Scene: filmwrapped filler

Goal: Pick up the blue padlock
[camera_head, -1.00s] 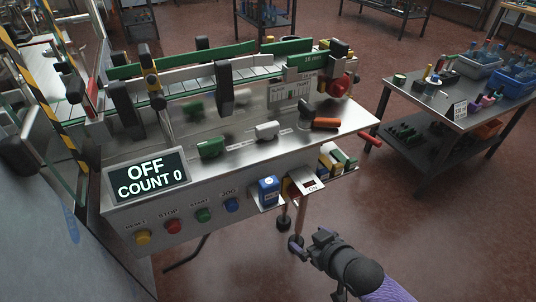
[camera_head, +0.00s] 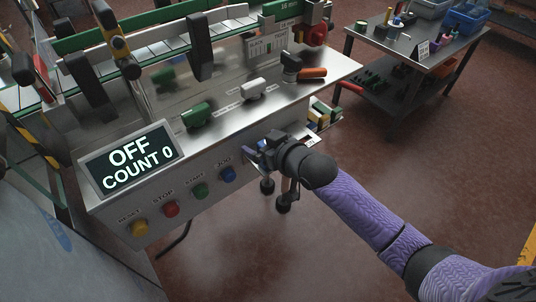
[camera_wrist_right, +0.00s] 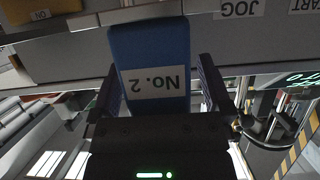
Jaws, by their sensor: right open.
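The blue padlock (camera_wrist_right: 150,45) fills the upper middle of the right wrist view, with a white label reading "No. 2" upside down. My right gripper (camera_wrist_right: 160,82) is open, with one finger on each side of the padlock; I cannot tell whether they touch it. In the head view my right gripper (camera_head: 259,150) is at the front of the machine, right of the blue JOG button, and hides most or all of the padlock. My left gripper is not in view.
The machine's front panel (camera_head: 190,205) has several coloured buttons and an "OFF COUNT 0" display (camera_head: 131,157). Several small coloured blocks (camera_head: 322,116) sit just right of my gripper. An orange-handled lever (camera_head: 312,72) is on the deck above. A side table (camera_head: 400,45) stands back right.

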